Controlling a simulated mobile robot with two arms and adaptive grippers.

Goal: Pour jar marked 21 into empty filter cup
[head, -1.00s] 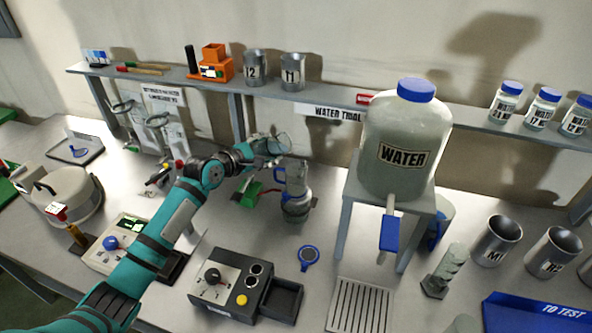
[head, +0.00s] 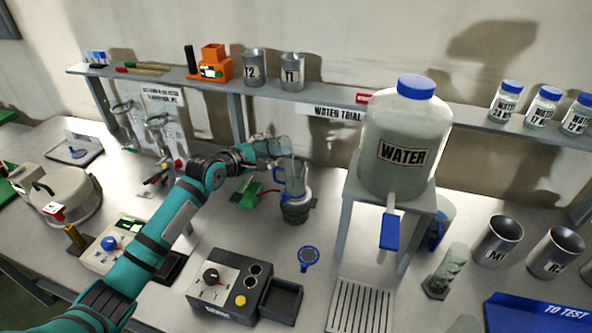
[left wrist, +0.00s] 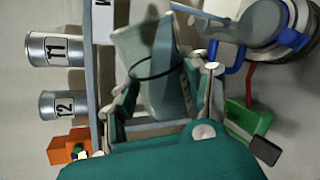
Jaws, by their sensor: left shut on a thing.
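My left gripper (head: 258,152) is shut on a clear jar (head: 277,147), high above the bench. The jar is tipped well over to the right, its mouth end close above the filter cup (head: 296,170). In the left wrist view the jar (left wrist: 150,65) shows between the two fingers, with a dark line around it; no number is readable. The filter cup sits on a glass flask (head: 295,207) with a blue clamp or tube beside it. The cup also shows at the top of the left wrist view (left wrist: 250,22). I cannot make out its contents. My right gripper is not in view.
A water tank (head: 405,140) on a stand is right of the flask. A black control box (head: 228,284) and a blue ring (head: 308,258) are in front. A green block (head: 248,188) is left of the flask. The shelf (head: 205,87) runs behind.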

